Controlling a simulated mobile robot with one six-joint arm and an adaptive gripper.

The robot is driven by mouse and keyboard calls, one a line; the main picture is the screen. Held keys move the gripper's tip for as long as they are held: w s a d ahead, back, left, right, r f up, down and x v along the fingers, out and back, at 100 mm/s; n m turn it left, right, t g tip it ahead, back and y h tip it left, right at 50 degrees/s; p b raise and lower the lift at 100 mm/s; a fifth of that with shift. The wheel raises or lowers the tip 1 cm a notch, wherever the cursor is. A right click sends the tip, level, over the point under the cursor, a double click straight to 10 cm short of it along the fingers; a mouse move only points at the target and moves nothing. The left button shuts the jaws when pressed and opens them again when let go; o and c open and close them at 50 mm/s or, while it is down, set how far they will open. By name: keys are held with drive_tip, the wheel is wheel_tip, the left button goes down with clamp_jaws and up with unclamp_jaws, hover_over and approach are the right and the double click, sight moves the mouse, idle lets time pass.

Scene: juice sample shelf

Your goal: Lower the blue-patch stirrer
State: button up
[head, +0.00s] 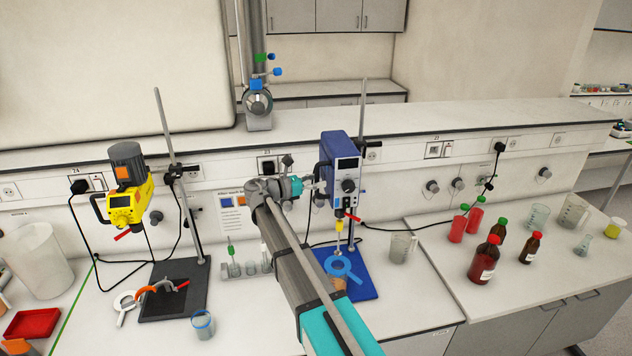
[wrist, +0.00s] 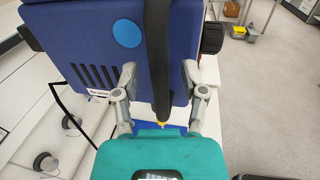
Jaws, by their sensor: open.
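The blue-patch stirrer (head: 341,160) is a blue overhead motor with a dark display and knob, clamped upright on a stand rod (head: 363,105). Its round light-blue patch (wrist: 127,33) shows in the wrist view. A black handle bar (wrist: 158,60) runs down in front of the blue housing there. My gripper (wrist: 160,76) is open, with one finger on each side of this bar; whether they touch it I cannot tell. In the head view my gripper (head: 316,186) is at the left side of the stirrer. The shaft points down over a blue ring (head: 345,266) on the blue base plate (head: 364,284).
A yellow stirrer (head: 128,200) stands on its own stand at the left. A beaker (head: 402,246) is close to the right of the blue base. Red bottles (head: 484,261) stand farther right. A small rack (head: 245,268) and a glass (head: 203,325) are left of my arm.

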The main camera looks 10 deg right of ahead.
clamp_jaws()
drive_tip(key=shift+a, duration=0.1)
drive_tip(key=shift+f, duration=0.1)
drive_tip(key=shift+f+b, duration=0.5)
drive_tip(key=shift+b, duration=0.05)
wheel_tip(320, 180, down, 16)
drive_tip(key=b, duration=1.6)
drive_tip(key=shift+s+f, duration=0.15)
unclamp_jaws()
